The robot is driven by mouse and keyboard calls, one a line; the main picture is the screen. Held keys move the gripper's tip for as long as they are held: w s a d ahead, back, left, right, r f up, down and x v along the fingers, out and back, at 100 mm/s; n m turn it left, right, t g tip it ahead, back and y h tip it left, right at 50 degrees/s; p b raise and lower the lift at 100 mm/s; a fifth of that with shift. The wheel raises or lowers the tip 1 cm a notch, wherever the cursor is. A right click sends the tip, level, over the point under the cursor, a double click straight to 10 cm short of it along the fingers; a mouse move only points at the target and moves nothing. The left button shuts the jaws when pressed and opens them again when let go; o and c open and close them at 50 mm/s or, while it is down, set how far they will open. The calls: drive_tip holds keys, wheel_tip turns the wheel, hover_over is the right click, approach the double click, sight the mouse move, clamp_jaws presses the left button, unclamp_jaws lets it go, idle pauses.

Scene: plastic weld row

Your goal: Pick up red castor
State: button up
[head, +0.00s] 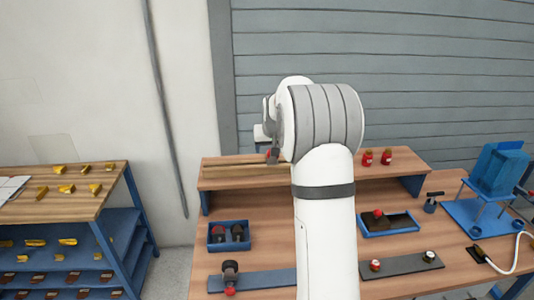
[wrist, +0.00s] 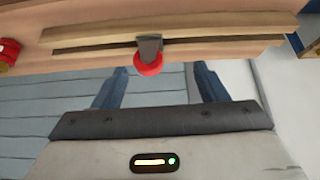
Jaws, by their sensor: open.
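A red castor (wrist: 148,64) with a grey bracket shows in the wrist view at the slotted wooden strip on the raised shelf. It also shows in the head view (head: 273,156), small, beside the end of my arm. My gripper (wrist: 157,72) is open and empty, its two blue-grey fingers on either side of the castor in the picture. The castor appears beyond the fingertips, and I see no contact. In the head view my gripper is mostly hidden by my wrist.
Two red jars (head: 376,158) stand on the shelf's right. On the bench below are a blue tray (head: 229,248) with dark castors, another tray (head: 362,232) with a red-topped item, a blue strip (head: 270,281) and a dark strip (head: 402,266). A blue fixture (head: 494,180) stands right.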

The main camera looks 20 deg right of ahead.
sight(273, 159)
drive_tip(key=shift+w+d+f+p, duration=0.5)
drive_tip(key=shift+w+d+f, duration=0.15)
drive_tip(key=shift+w+f, duration=0.55)
drive_tip(key=shift+w+d+f+p, duration=0.65)
drive_tip(key=shift+w+f, duration=0.4)
drive_tip(key=shift+f, duration=0.3)
drive_tip(key=shift+w+d+f+p, duration=0.4)
drive_tip(key=shift+w+d+f, duration=0.3)
drive_tip(key=shift+w+f, duration=0.5)
drive_tip(key=shift+s+f, duration=0.1)
drive_tip(key=c, duration=1.2)
drive_tip(key=shift+o, duration=0.2)
